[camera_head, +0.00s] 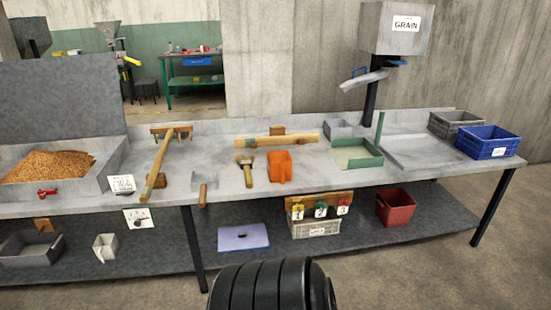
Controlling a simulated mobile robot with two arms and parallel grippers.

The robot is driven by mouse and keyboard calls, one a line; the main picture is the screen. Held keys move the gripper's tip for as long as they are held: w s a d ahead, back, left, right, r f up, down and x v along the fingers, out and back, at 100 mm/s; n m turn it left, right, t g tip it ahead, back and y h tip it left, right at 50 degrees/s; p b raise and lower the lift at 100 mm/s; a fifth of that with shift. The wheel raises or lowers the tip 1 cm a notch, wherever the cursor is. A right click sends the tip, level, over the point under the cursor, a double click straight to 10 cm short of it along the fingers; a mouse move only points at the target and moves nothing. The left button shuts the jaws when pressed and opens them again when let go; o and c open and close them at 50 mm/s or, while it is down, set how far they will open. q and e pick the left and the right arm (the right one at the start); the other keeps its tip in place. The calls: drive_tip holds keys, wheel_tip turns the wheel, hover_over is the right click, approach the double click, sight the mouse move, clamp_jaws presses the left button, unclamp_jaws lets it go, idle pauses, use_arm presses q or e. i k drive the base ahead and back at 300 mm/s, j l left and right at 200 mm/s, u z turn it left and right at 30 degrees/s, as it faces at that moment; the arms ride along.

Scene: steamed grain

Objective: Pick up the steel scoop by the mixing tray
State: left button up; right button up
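The likely steel scoop (200,180) is a small grey metal piece with a short brown handle pointing to the front edge. It lies on the bench just right of the mixing tray (103,178), a wide grey tray holding a heap of brown grain (50,167). At this size I cannot make out the scoop's exact shape. Neither gripper is in view, and nothing visible touches the scoop.
A long wooden rake (162,165) lies left of the scoop. A brush (245,168), an orange container (280,167) and a green tray (357,155) stand to the right. A blue crate (487,142) is at the right end. The lower shelf holds bins.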

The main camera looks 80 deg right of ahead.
sight(202, 184)
drive_tip(key=z, duration=2.8)
drive_tip(key=i+l+u, duration=0.2)
drive_tip(key=i+l, duration=0.1)
drive_tip(key=i, duration=0.1)
